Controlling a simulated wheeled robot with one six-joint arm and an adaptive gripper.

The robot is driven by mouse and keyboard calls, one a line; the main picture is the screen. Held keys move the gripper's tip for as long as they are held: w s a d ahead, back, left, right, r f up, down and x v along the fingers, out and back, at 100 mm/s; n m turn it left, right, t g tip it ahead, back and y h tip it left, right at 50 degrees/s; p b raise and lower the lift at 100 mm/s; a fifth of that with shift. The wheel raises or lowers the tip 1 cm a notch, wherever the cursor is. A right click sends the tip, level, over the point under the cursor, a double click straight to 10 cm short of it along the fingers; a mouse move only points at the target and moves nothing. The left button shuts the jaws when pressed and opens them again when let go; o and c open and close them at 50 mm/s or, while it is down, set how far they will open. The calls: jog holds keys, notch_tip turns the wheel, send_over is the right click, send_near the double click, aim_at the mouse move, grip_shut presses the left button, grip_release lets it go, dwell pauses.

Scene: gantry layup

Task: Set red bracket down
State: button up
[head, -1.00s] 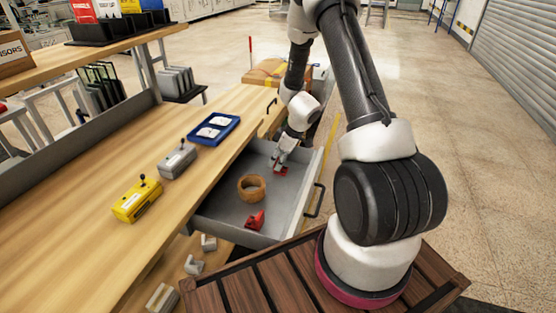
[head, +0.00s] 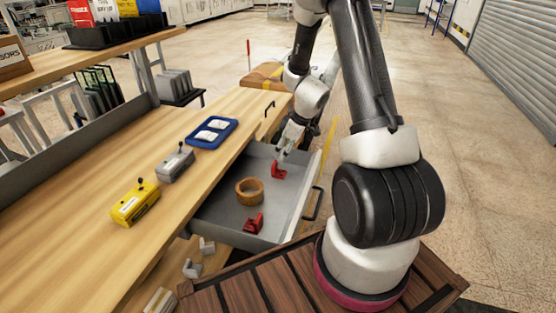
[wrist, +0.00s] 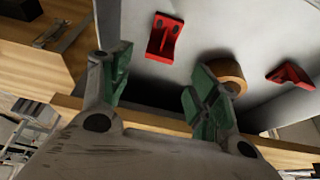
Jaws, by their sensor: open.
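A red bracket (head: 278,172) lies in the open grey drawer (head: 215,208), near its far end; in the wrist view this looks like the bracket (wrist: 164,37) ahead of the fingers. A second red bracket (head: 254,222) lies at the drawer's near end and also shows in the wrist view (wrist: 290,75). My gripper (head: 287,152) is just above the far bracket, apart from it. In the wrist view its green-padded fingers (wrist: 158,92) are spread with nothing between them.
A brown ring (head: 249,191) lies in the drawer between the brackets. A blue tray (head: 212,132), a grey box (head: 176,163) and a yellow box (head: 135,203) stand on the wooden bench. Several grey brackets (head: 192,268) lie below the drawer.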

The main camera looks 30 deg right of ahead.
jog(key=s+a+r+m, duration=0.15)
jog(key=s+r, duration=0.35)
jog(key=r, duration=0.6)
jog(key=s+a+r+m, duration=0.15)
jog(key=s+r, duration=0.45)
jog(key=r, duration=0.6)
jog(key=s+r+m+h, duration=0.1)
jog(key=s+r+m, duration=0.2)
jog(key=s, duration=0.5)
jog(key=s+d+r+m+t+h, duration=0.1)
jog(key=s+r+m+h, duration=0.1)
jog(key=s+r, duration=0.3)
jog(key=s+m, duration=0.1)
jog(key=s, duration=0.3)
jog(key=shift+s+d+r, duration=0.2)
jog(key=shift+s, duration=0.05)
